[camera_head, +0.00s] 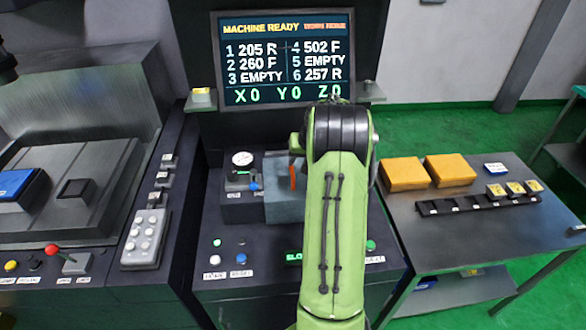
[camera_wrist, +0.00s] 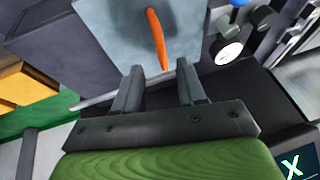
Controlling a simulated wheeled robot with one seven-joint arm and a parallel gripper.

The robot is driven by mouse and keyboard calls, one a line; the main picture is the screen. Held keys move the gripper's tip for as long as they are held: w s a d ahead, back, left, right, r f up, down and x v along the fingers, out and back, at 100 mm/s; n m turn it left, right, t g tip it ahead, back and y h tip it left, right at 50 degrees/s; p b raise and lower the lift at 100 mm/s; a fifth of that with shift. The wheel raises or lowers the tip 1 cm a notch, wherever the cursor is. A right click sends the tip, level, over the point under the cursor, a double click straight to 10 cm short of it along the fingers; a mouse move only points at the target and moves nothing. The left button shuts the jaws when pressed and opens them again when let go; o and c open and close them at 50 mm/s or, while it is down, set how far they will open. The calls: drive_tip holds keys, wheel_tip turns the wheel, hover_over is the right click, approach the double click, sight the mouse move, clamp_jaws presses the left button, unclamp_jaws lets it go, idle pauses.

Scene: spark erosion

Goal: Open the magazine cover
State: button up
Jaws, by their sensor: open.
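The magazine cover appears as a grey-blue panel (camera_head: 280,207) on the machine in the head view, partly hidden behind my green arm. It also shows at the top of the wrist view (camera_wrist: 112,30). An orange handle (camera_head: 292,177) stands on it; in the wrist view the orange handle (camera_wrist: 157,38) runs down toward the gap between my fingers. My gripper (camera_wrist: 159,78) is open, its two fingers apart with nothing gripped. The handle's lower end appears near the fingertips; I cannot tell whether they touch. In the head view my arm hides the gripper.
A dial gauge (camera_head: 242,159) sits left of the cover and shows in the wrist view (camera_wrist: 228,53). A screen (camera_head: 287,60) stands behind. A side table (camera_head: 480,235) with orange boxes (camera_head: 404,174) and a black rack (camera_head: 478,205) is at right. Buttons line the front panel.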

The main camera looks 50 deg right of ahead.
sight(293, 172)
drive_tip(key=x, duration=0.7)
drive_tip(key=shift+r, duration=0.1)
drive_tip(key=shift+c, duration=0.4)
clamp_jaws()
